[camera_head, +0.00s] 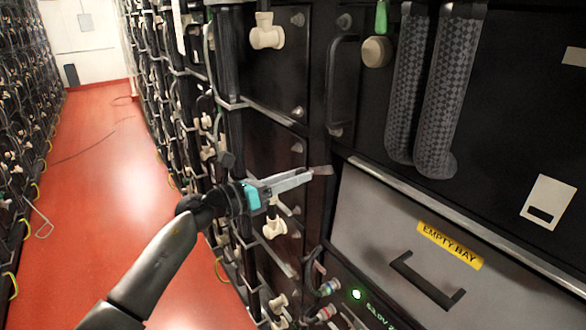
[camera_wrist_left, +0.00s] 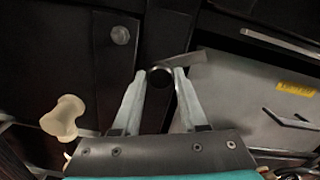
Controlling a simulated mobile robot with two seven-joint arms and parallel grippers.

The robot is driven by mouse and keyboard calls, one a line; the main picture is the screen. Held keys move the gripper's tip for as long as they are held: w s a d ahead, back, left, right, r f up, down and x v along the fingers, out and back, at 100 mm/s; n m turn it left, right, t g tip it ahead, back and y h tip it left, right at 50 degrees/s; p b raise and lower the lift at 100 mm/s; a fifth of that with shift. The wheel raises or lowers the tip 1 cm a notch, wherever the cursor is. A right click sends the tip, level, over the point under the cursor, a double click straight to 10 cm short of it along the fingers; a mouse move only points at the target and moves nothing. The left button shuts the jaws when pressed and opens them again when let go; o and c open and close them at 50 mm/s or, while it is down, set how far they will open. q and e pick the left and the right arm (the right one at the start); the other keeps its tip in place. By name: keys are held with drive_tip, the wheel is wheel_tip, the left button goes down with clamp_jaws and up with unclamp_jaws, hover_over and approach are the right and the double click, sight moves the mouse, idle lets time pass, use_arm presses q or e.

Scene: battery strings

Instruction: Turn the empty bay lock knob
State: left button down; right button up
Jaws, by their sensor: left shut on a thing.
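The empty bay (camera_head: 360,220) is a grey drawer front with a yellow "EMPTY BAY" label (camera_head: 450,245) and a black handle (camera_head: 428,280). It also shows at the right of the left wrist view (camera_wrist_left: 255,100). The lock knob (camera_wrist_left: 159,78) is dark and round, with a grey flat tab (camera_wrist_left: 187,66) pointing right and slightly up. In the head view the tab (camera_head: 322,170) shows just beyond my fingertips, and the knob's body is hidden. My left gripper (camera_head: 308,174) is shut on the knob, one finger on each side. My right gripper is not in view.
Black battery cabinets with cables and pale connectors (camera_head: 267,32) line the red aisle floor (camera_head: 105,190). Two thick grey hoses (camera_head: 440,90) hang above the bay. A green light (camera_head: 356,294) and coloured connectors (camera_head: 328,287) sit low beside the drawer.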

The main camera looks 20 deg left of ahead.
use_arm(q)
drive_tip(key=n+p, duration=0.7)
drive_tip(key=n, duration=0.5)
drive_tip(key=shift+p, duration=0.3)
idle(0.4)
drive_tip(key=shift+c, duration=2.2)
unclamp_jaws()
drive_tip(key=shift+a, duration=0.1)
drive_tip(key=b+v, duration=0.1)
drive_tip(key=v, duration=1.4)
drive_tip(key=shift+b, duration=0.4)
drive_tip(key=shift+f, duration=0.15)
